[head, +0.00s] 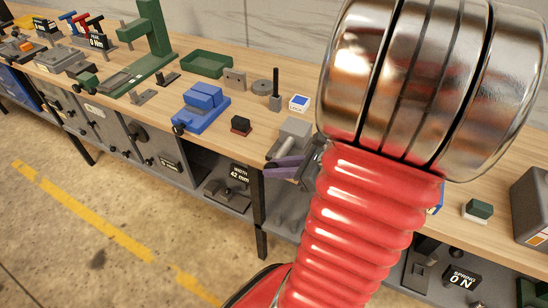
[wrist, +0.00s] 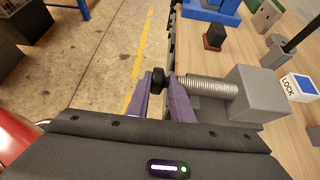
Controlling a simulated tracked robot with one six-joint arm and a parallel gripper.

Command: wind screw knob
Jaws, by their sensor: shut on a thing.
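The screw knob (wrist: 157,80) is small and black, at the end of a silver threaded screw (wrist: 212,87) that runs into a grey block (wrist: 258,94) at the bench edge. My gripper (wrist: 160,77) has purple fingers, one on each side of the knob, and is shut on it. In the head view, the grey block (head: 296,131) and the screw (head: 282,149) show just left of my red arm. The purple fingers of my gripper (head: 272,167) are beside them, past the bench's front edge.
A LOCK sign (head: 299,103) stands behind the block, and a dark post (head: 276,88) beside it. A small black-and-red block (head: 241,125) and a blue vise (head: 203,105) sit to the left. The floor (head: 90,215) in front is open.

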